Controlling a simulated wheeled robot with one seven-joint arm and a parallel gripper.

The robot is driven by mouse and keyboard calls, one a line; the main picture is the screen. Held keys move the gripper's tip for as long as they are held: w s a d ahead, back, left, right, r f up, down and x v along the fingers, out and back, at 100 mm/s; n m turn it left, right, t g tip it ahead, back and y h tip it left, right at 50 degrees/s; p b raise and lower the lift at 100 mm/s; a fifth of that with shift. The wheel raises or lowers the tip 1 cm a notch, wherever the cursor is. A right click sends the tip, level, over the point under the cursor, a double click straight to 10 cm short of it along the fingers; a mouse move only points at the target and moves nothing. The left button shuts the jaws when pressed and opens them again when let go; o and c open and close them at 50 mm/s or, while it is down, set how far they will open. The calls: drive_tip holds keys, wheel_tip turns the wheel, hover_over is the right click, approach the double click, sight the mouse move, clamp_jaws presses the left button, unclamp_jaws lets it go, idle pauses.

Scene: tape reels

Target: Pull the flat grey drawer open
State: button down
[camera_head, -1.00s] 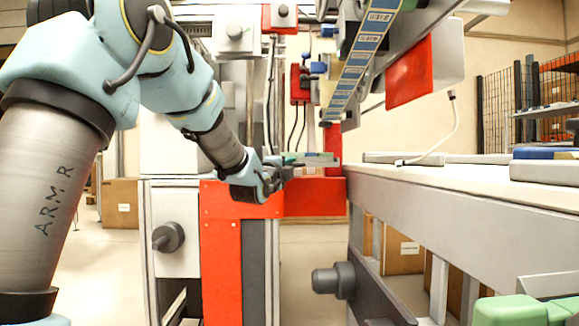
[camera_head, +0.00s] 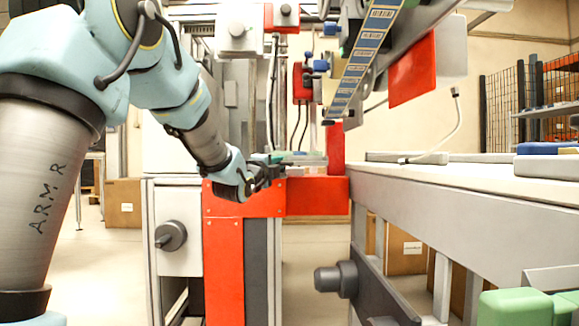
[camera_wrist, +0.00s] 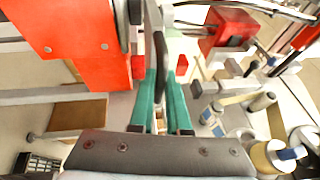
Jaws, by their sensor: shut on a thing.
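My gripper (camera_wrist: 161,88) points away from the wrist camera, its two green fingers close together on a dark, narrow handle (camera_wrist: 160,62). I take this to be the drawer's handle. In the head view my gripper (camera_head: 274,168) is at the top of the red frame, small and partly hidden by my own wrist. The flat grey drawer itself is hard to make out. A thin light stack (camera_head: 300,159) lies just beyond the fingertips, and I cannot tell whether the drawer is part of it. How far the drawer is open is not clear.
The red frame (camera_head: 222,250) stands below my wrist, beside a white cabinet with a dark knob (camera_head: 170,236). A long light bench (camera_head: 470,185) runs along the right. A slanted blue tape strip (camera_head: 365,50) hangs above. Floor shows between the frame and bench.

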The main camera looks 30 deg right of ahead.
drive_tip(key=w+a, duration=0.3)
drive_tip(key=a, duration=0.4)
drive_tip(key=w+a, duration=0.4)
drive_tip(key=a, duration=0.4)
drive_tip(key=shift+w+a, duration=0.15)
drive_tip(key=shift+a, duration=0.15)
drive_tip(key=c, duration=0.9)
unclamp_jaws()
drive_tip(key=p+v, duration=0.2)
drive_tip(key=v, duration=0.8)
drive_tip(key=shift+s+a+f, duration=0.1)
drive_tip(key=shift+s+a, duration=0.15)
drive_tip(key=shift+s, duration=0.05)
